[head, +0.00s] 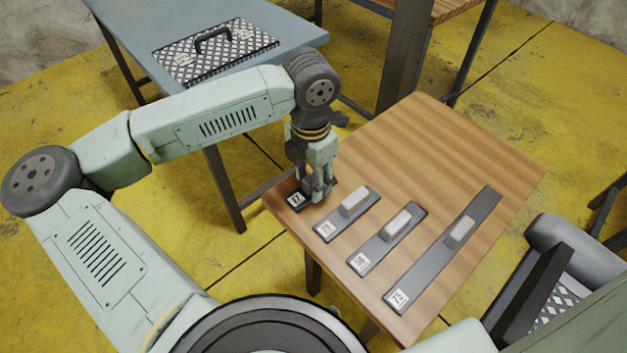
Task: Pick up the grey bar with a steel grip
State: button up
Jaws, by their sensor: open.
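Several grey bars lie side by side on a wooden table, each with a white number label at its near end. The leftmost bar (294,199) is short and dark, and my gripper covers its middle, so its grip is hidden. To its right lie a second bar (331,226), a third bar (369,254) and the longest bar (425,269), each with a pale silvery block grip on top. My gripper (317,194) points down over the leftmost bar with its jaws open. I cannot tell whether its fingers touch that bar or straddle its grip.
The wooden table (450,150) is bare at its far side. A blue-grey table (130,30) at the back left carries a checker-plate panel (215,52) with a black handle. A dark post (403,55) stands just behind the wooden table. A grey frame (540,290) is at the lower right.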

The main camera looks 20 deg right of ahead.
jog(key=shift+f, duration=0.15)
grip_shut()
dwell(0.4)
